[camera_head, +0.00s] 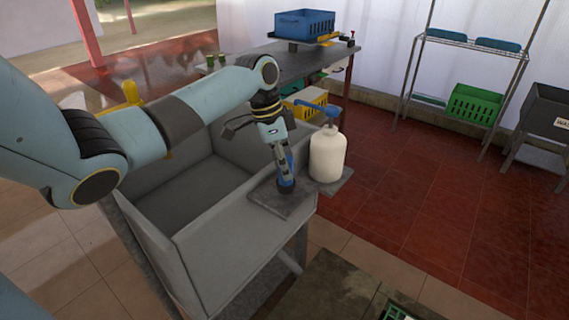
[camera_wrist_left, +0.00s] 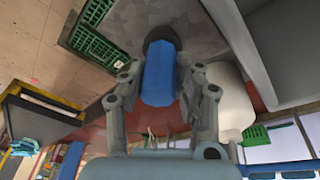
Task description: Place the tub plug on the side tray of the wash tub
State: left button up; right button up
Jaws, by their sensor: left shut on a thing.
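The tub plug (camera_head: 286,187), with a blue handle and a dark round base, is held upright by my left gripper (camera_head: 284,169). In the left wrist view the blue handle of the plug (camera_wrist_left: 158,76) is between the two fingers, with the dark base beyond it. The base is over the grey side tray (camera_head: 272,200) at the corner of the wash tub (camera_head: 185,236). It looks at or just above the tray surface; I cannot tell whether they touch. The mottled tray also shows in the left wrist view (camera_wrist_left: 205,32). My right gripper is out of view.
The tub basin lies left. A table with a blue crate (camera_head: 304,24) stands behind. A wire rack (camera_head: 468,42) holds blue trays and a green crate (camera_head: 475,104).

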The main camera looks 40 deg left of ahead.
pick_arm(q)
jog(key=shift+f, duration=0.1)
jog(key=o, duration=1.1)
jog(key=v, duration=1.2)
jog(key=shift+b, duration=0.3)
